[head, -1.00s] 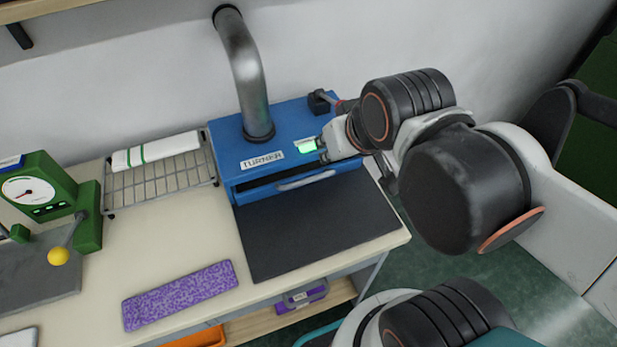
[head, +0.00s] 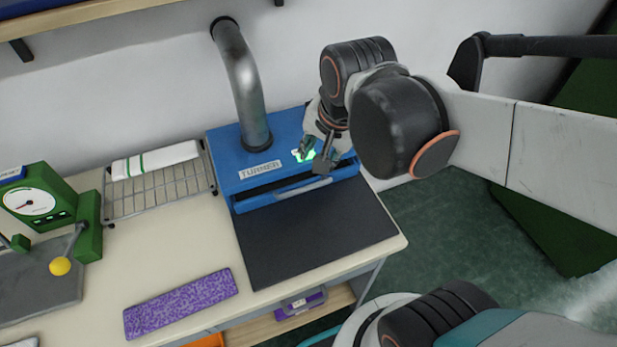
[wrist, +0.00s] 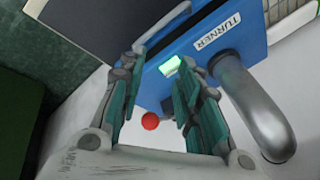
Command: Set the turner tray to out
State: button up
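The turner (head: 226,165) is a blue box with a white label, a lit green display (head: 300,155) and a grey pipe on top. Its tray front (head: 250,203) has a pale bar handle (head: 303,188), with a dark slot above it. The handle also shows at the top of the wrist view (wrist: 165,27). My gripper (head: 316,160) is over the right front of the turner, near the display, and looks empty. In the wrist view its fingers (wrist: 158,78) are apart. A red knob (wrist: 150,121) shows between them. My arm hides the turner's back right corner in the head view.
A dark mat (head: 310,235) lies clear in front of the turner. A wire rack (head: 160,188) with a white cloth stands left of it. A green gauge press (head: 40,205) is farther left. A purple knitted piece (head: 180,303) lies at the table's front.

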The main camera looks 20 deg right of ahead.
jog(key=w+m+g, duration=0.1)
jog(key=m, duration=0.3)
jog(key=m+g+b, duration=0.1)
jog(key=m+b, duration=0.3)
jog(key=b, duration=0.1)
send_near(309, 186)
jog(key=f, duration=0.2)
jog(key=w+f, duration=0.1)
jog(key=f, duration=0.5)
jog(key=shift+w, duration=0.25)
jog(key=shift+r, duration=0.1)
grip_shut()
